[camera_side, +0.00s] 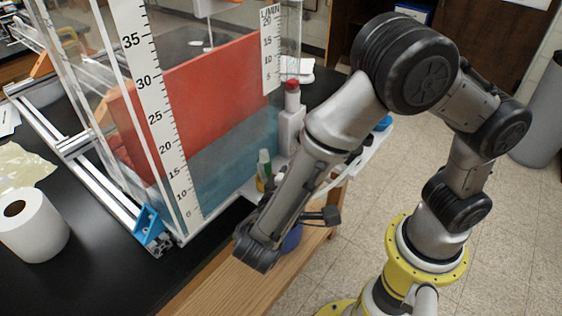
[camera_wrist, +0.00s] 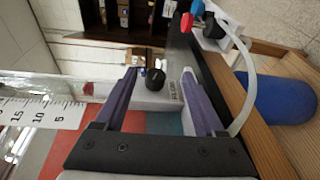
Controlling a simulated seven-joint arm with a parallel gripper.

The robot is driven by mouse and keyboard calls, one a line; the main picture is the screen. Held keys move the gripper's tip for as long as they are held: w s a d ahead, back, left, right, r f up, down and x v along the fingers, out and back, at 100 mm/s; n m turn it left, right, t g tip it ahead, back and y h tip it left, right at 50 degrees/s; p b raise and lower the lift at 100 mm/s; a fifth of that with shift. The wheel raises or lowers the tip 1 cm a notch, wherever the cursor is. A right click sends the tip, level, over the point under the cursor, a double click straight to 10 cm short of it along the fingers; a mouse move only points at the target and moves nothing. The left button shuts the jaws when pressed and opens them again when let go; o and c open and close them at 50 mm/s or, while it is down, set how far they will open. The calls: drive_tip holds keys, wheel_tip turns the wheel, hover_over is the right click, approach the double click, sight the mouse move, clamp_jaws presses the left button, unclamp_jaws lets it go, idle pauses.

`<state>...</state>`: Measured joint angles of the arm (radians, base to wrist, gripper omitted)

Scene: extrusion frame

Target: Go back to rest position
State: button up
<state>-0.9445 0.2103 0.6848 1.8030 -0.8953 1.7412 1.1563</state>
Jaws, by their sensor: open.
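My gripper (camera_wrist: 159,72) shows in the wrist view, its two purple fingers spread wide apart. A white block with a round black knob (camera_wrist: 155,79) shows between the fingers, beyond them; I see no grip on it. In the side view my arm bends down from the upper right, its lower end in front of the tank's right end, over the wooden table edge. The fingers cannot be made out there.
A clear tank (camera_side: 190,130) with red and teal fill and scales stands in an aluminium frame (camera_side: 75,145) with a blue bracket (camera_side: 150,226). A paper roll (camera_side: 35,225) stands left. A red-capped white bottle (camera_side: 291,120) is close to my arm. A blue container (camera_wrist: 283,98) shows right.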

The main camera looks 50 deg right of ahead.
drive_tip(key=s+d+r+m+g+y, duration=0.2)
drive_tip(key=s+d+m+g+y, duration=0.1)
drive_tip(key=s+d+g+y, duration=0.45)
drive_tip(key=r+t+y, duration=0.1)
drive_tip(key=t+y, duration=0.2)
drive_tip(key=s+r+t+y, duration=0.1)
drive_tip(key=r+t+y, duration=0.1)
drive_tip(key=s+r+t+y, duration=0.1)
drive_tip(key=r+t+y, duration=0.1)
drive_tip(key=t+y, duration=0.1)
drive_tip(key=shift+s+a+r+m+t+y, duration=0.15)
drive_tip(key=shift+m+t+y, duration=0.2)
drive_tip(key=shift+m, duration=0.05)
